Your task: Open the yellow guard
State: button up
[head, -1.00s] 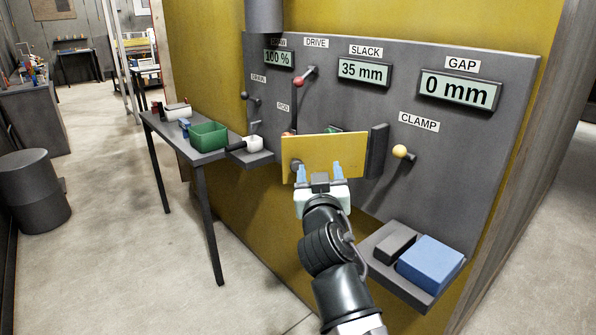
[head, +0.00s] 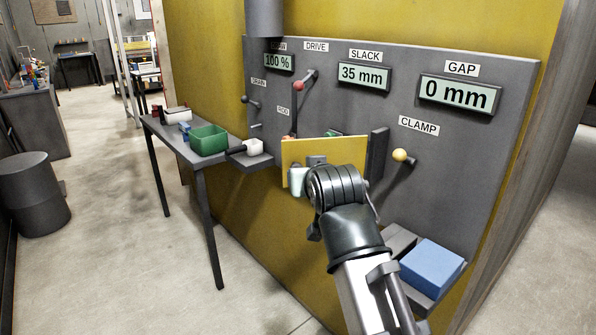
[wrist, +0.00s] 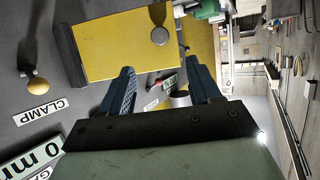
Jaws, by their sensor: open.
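The yellow guard (head: 342,150) is a flat plate standing in front of the grey control panel, beside a dark upright block (head: 378,153). It hides most of what is behind it; a little green and red shows above its top edge. In the wrist view the guard (wrist: 122,40) fills the upper left, with a round grey knob (wrist: 160,36) near its free edge. My gripper (wrist: 162,80) is open and empty, its two blue fingers apart from the knob, which lies beyond their tips. In the head view my wrist covers the fingers and part of the guard.
The yellow-knobbed clamp lever (head: 400,156) is to the right of the guard. A red-knobbed lever (head: 298,86) is above it. A shelf with a blue block (head: 432,267) is at lower right. A side table with a green bin (head: 208,139) is left; the floor before it is clear.

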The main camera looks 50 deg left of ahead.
jog(key=x, duration=1.3)
jog(key=shift+w+a, duration=0.2)
jog(key=shift+a, duration=0.15)
jog(key=shift+f, duration=0.1)
grip_shut()
